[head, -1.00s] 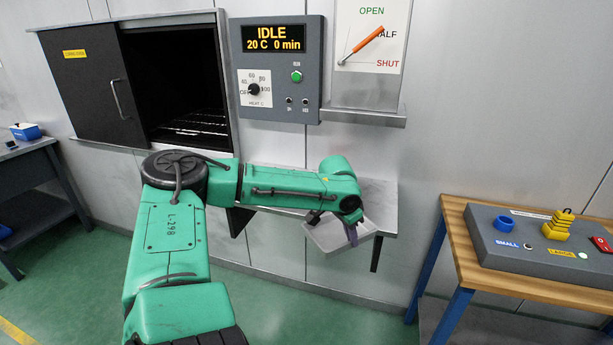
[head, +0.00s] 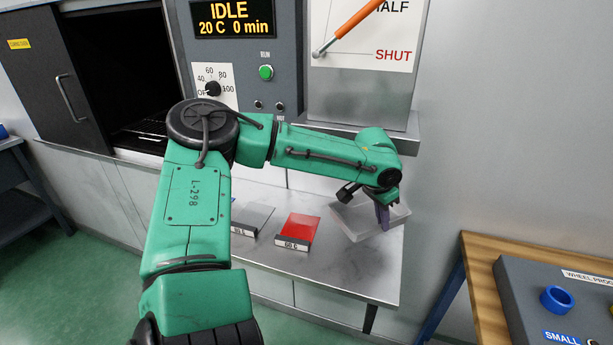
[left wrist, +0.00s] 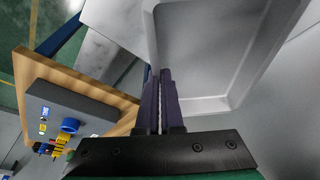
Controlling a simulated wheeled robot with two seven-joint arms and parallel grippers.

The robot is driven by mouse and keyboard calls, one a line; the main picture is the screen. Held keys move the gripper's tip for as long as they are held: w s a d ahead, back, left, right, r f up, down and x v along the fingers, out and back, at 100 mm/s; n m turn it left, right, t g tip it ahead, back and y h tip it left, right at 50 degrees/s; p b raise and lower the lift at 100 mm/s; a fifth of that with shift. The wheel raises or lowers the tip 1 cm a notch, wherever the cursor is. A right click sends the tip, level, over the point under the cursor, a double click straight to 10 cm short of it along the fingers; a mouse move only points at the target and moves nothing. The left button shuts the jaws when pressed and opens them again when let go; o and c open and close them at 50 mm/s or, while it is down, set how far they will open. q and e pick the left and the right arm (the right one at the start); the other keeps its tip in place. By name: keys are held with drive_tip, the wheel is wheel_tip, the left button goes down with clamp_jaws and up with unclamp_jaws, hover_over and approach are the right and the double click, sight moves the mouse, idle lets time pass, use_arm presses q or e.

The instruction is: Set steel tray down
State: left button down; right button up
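The steel tray (head: 352,224) is a pale, shallow, rectangular tray at the right end of the metal shelf (head: 340,275). It looks slightly tilted, and I cannot tell whether it touches the shelf. It fills much of the left wrist view (left wrist: 212,50), with its inside empty. My left gripper (head: 383,216) is shut on the tray's near rim. In the left wrist view its two dark purple fingers (left wrist: 163,90) lie close together at the tray's edge. My right gripper is not in view.
A red plate (head: 299,229) marked 60 C and a grey plate (head: 254,217) lie on the shelf left of the tray. A control panel (head: 245,70) and a ledge (head: 400,135) are above. A wooden bench (head: 480,290) with a grey box (head: 540,300) stands right.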

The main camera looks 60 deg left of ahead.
use_arm(q)
drive_tip(key=f, duration=0.3)
drive_tip(key=s+f, duration=0.1)
drive_tip(key=f, duration=0.2)
drive_tip(key=f+p, duration=0.1)
drive_tip(key=f, duration=0.2)
drive_tip(key=shift+s+d+f, duration=0.1)
drive_tip(key=shift+s+d, duration=0.1)
drive_tip(key=shift+d, duration=0.2)
drive_tip(key=shift+s+d, duration=0.15)
drive_tip(key=shift+d, duration=0.05)
drive_tip(key=c, duration=1.1)
unclamp_jaws()
drive_tip(key=shift+a, duration=0.1)
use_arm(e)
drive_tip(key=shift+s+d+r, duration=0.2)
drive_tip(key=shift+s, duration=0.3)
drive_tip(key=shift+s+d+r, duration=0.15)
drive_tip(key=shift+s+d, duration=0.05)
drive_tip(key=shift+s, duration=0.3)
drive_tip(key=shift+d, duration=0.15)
